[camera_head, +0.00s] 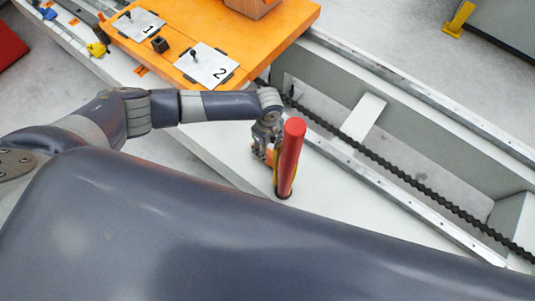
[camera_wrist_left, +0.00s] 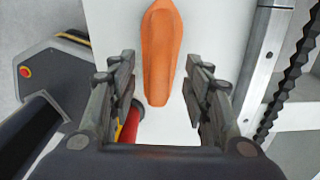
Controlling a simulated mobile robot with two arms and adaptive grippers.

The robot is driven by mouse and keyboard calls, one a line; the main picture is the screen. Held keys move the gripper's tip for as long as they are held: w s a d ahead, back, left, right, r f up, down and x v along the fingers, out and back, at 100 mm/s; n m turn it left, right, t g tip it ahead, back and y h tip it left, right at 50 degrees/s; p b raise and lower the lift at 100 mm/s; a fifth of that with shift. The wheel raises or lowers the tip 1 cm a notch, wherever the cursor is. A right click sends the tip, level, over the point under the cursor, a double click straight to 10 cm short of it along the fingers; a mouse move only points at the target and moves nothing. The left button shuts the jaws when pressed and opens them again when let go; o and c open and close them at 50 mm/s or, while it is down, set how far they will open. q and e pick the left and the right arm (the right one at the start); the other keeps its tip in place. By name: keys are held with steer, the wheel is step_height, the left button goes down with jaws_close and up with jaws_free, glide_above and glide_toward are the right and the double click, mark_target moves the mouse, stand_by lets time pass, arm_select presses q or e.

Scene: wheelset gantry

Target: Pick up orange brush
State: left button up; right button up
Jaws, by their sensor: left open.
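The orange brush (camera_wrist_left: 160,50) lies on a white surface in the left wrist view, its narrow end toward my left gripper (camera_wrist_left: 162,75). Its far end is cut off by the top of the picture. My left gripper is open, with one finger on each side of the brush's near end. I see no contact, and the gap in height is hard to judge. In the head view my left gripper (camera_head: 264,140) points down beside a red cylinder, and only a small orange part of the brush (camera_head: 271,157) shows. My right gripper is not in view.
The upright red cylinder (camera_head: 290,155) stands close to my left gripper; part of it shows by the left finger (camera_wrist_left: 131,122). A rail with a black chain (camera_head: 400,171) runs along the right. An orange table (camera_head: 284,32) with numbered plates is at the back.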

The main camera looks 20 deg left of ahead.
arm_select(q)
step_height(320, 180, down, 4)
steer(key=shift+a+r, duration=0.1)
steer(key=shift+r, duration=0.05)
jaws_close()
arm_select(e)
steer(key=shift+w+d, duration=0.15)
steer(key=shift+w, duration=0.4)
arm_select(q)
steer(key=shift+r, duration=0.1)
step_height(320, 180, up, 10)
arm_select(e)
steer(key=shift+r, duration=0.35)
